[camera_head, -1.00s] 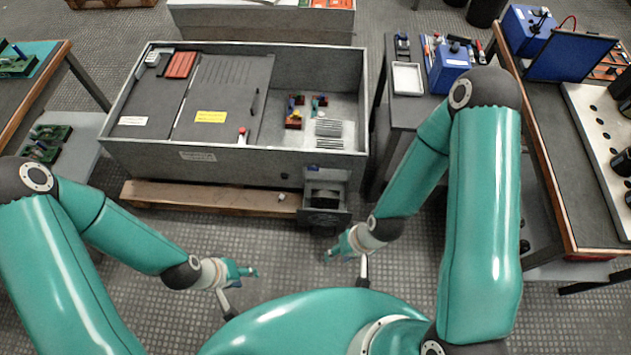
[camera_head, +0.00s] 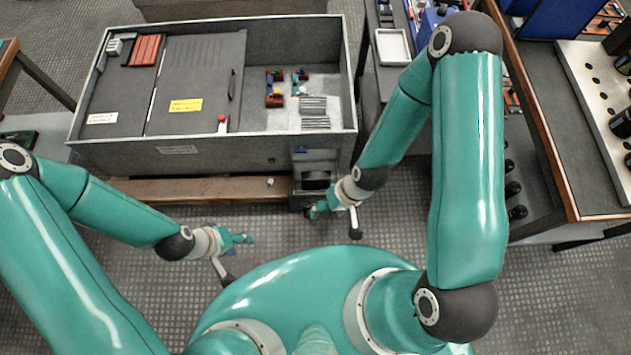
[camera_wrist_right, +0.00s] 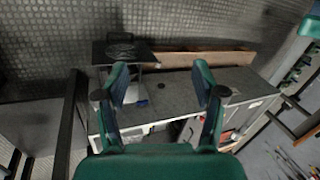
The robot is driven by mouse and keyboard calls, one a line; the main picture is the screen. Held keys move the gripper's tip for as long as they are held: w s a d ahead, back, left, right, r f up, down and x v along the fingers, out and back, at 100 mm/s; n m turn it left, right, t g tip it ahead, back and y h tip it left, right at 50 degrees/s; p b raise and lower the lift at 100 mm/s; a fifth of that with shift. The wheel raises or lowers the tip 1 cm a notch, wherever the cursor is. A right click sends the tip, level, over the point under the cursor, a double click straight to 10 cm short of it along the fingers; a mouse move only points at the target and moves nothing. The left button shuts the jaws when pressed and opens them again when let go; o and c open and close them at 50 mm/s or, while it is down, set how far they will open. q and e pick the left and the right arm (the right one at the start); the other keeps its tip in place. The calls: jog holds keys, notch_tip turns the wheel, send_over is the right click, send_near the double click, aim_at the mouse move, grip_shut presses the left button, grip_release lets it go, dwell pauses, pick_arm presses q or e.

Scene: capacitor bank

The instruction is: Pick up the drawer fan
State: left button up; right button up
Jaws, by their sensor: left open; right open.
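The drawer fan (camera_head: 316,181) shows dark in the small open drawer at the front right corner of the grey cabinet (camera_head: 235,160). In the right wrist view the round fan (camera_wrist_right: 122,50) lies in the drawer, ahead and to the left of the fingers. My right gripper (camera_head: 314,211) is open and empty, just in front of the drawer. Its two spread fingers show in the right wrist view (camera_wrist_right: 160,78), with the cabinet's front beyond them. My left gripper (camera_head: 246,239) is open and empty over the floor, to the left of the drawer.
The cabinet stands on a wooden pallet (camera_head: 190,190). Inside are grey covers and small coloured parts (camera_head: 274,88). A bench with a white tray (camera_head: 392,46) stands to the right, and a long wood-edged table (camera_head: 560,130) beyond it. The floor before the cabinet is clear.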

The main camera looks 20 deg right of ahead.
jog(key=w+f+n+b, duration=0.5)
jog(key=w+f+b, duration=0.35)
jog(key=f, duration=0.25)
jog(key=n+h+b, duration=0.4)
jog(key=n+b, duration=0.7)
jog(key=b, duration=0.7)
send_over(316, 175)
notch_tip(316, 175, down, 12)
jog(key=shift+g, duration=0.3)
notch_tip(316, 175, down, 10)
jog(key=b, duration=0.2)
jog(key=shift+d+f+b, duration=0.1)
jog(key=shift+f+b, duration=0.15)
jog(key=shift+b, duration=0.05)
jog(key=shift+f+b, duration=1.05)
jog(key=shift+f, duration=1.55)
jog(key=shift+c, duration=0.2)
grip_shut()
